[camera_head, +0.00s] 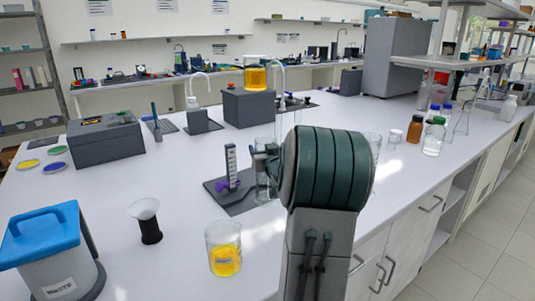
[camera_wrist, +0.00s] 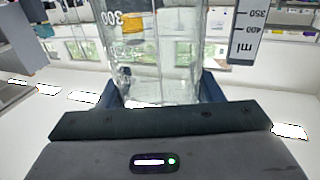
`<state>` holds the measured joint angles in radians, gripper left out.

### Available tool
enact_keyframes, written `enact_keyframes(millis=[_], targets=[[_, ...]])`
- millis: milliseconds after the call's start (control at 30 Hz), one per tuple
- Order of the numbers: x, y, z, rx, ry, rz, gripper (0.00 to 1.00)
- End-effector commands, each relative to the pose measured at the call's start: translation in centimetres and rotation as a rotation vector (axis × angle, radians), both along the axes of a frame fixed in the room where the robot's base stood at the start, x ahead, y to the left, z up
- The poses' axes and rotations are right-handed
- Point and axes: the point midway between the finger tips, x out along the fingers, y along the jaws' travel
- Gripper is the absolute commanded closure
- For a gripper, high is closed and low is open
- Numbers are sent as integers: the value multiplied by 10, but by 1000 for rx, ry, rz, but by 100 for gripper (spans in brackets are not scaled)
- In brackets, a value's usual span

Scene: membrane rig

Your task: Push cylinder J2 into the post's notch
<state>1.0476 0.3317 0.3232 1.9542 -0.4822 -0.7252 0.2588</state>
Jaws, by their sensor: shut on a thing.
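A tall clear glass cylinder (camera_head: 263,186) stands at the dark base plate, right beside the post; its label cannot be read. The post (camera_head: 231,166) is a grey upright with a printed scale and a purple part low on it. My gripper (camera_head: 267,160) is shut on the glass cylinder, with my arm hiding much of its right side. In the wrist view the cylinder (camera_wrist: 158,50) rises between the two dark fingers (camera_wrist: 160,95). A white ml scale (camera_wrist: 245,30) shows at the upper right there. I cannot make out the notch or whether the cylinder touches it.
A beaker of yellow liquid (camera_head: 224,250) and a black stand with a white funnel (camera_head: 148,220) are in front. A blue-lidded box (camera_head: 50,250) is at the front left. Brown and clear bottles (camera_head: 433,138) stand right.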

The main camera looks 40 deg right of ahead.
Motion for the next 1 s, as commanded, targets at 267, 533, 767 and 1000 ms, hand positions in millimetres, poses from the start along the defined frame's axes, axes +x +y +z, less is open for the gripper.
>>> enact_keyframes(millis=[267,533,767,1000], targets=[[13,-1,-1,0,1,1,72],[13,-1,-1,0,2,1,72],[15,-1,-1,0,2,1,72],[25,-2,-2,0,1,1,72]])
